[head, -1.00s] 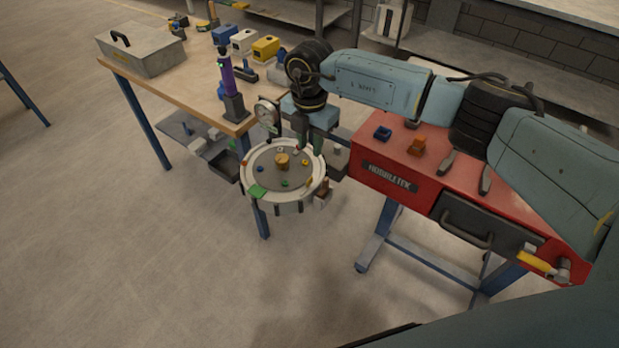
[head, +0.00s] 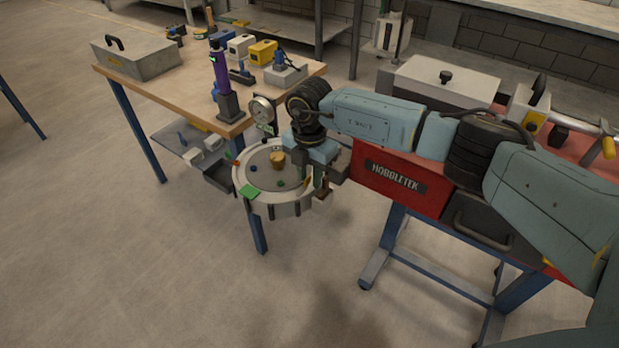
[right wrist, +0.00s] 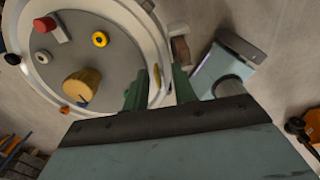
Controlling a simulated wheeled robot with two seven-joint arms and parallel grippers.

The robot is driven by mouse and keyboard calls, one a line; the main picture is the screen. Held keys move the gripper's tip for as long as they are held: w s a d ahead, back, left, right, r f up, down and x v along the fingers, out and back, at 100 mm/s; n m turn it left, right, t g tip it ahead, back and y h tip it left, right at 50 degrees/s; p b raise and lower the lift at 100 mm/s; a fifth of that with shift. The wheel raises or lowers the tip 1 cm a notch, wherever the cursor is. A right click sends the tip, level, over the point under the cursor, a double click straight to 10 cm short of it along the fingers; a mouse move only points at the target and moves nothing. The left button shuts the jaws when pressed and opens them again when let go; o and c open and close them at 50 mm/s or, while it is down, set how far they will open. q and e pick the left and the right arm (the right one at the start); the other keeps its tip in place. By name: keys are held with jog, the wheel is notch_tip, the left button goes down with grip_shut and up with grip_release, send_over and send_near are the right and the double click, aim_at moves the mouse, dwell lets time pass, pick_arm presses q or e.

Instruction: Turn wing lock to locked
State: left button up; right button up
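The round sandbed (head: 240,188) has a pale rim and a grey bed, and it also shows in the right wrist view (right wrist: 155,20). A small brown block (head: 323,194) sits outside its right rim and looks like the wing lock. In the right wrist view the brown block (right wrist: 180,50) is just beyond the right fingertip. My right gripper (head: 312,178) is over the sandbed's right edge. Its green fingers (right wrist: 158,82) are apart, with the rim seen between them and nothing held. I cannot tell the lock's position. My left gripper is not in view.
A tan knob (head: 277,158) and several small coloured pieces are on the bed. A round gauge (head: 262,108) stands behind the sandbed. A wooden table (head: 150,88) is at the left, and a red cabinet (head: 375,185) is close at the right. The front floor is clear.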

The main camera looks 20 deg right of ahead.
jog(key=shift+a+f, duration=0.1)
jog(key=shift+a, duration=0.15)
jog(key=shift+c, duration=1)
grip_shut()
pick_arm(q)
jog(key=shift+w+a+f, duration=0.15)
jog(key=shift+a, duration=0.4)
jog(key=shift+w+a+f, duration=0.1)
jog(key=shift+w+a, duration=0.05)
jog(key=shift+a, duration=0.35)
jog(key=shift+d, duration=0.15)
